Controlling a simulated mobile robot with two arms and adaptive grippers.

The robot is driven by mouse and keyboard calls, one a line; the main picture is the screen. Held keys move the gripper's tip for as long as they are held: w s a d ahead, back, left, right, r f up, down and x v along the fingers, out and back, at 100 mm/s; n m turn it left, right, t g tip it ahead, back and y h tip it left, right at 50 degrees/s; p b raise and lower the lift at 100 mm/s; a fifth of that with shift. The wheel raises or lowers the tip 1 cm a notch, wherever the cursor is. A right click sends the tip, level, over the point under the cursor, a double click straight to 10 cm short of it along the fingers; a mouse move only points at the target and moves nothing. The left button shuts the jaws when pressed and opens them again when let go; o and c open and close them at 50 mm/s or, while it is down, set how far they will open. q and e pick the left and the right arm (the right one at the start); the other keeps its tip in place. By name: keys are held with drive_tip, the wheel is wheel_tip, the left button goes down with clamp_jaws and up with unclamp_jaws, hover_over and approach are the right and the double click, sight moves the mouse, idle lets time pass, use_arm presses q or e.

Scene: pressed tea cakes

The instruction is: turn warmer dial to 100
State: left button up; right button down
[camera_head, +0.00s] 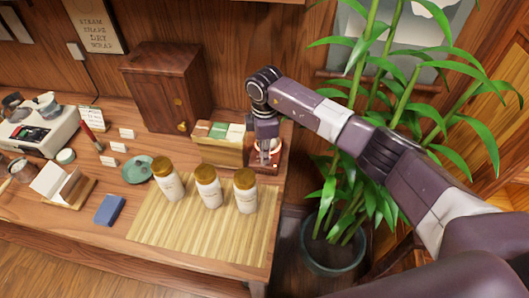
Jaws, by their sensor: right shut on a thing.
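My right arm reaches in from the right. My right gripper (267,143) points down at the table's right end, shut on part of a small red-and-white device (273,158) with a brown base. The gripper covers most of this device, so I cannot make out a dial or its setting. I cannot tell whether this device is the warmer. A white appliance (52,130) with a dark front panel and vessels on top stands at the far left. My left gripper is not in view.
A box of packets (218,156) stands close left of my right gripper. Three lidded jars (208,190) stand on a bamboo mat (150,228) in front. A wooden cabinet (160,95) is behind, and a potted plant (335,255) is right of the table.

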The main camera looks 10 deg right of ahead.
drive_tip(key=shift+w+r+m, duration=0.1)
drive_tip(key=shift+r+m, duration=0.05)
drive_tip(key=shift+m, duration=0.15)
drive_tip(key=c, duration=2)
unclamp_jaws()
drive_tip(key=shift+o, duration=0.2)
drive_tip(key=shift+r, duration=3.95)
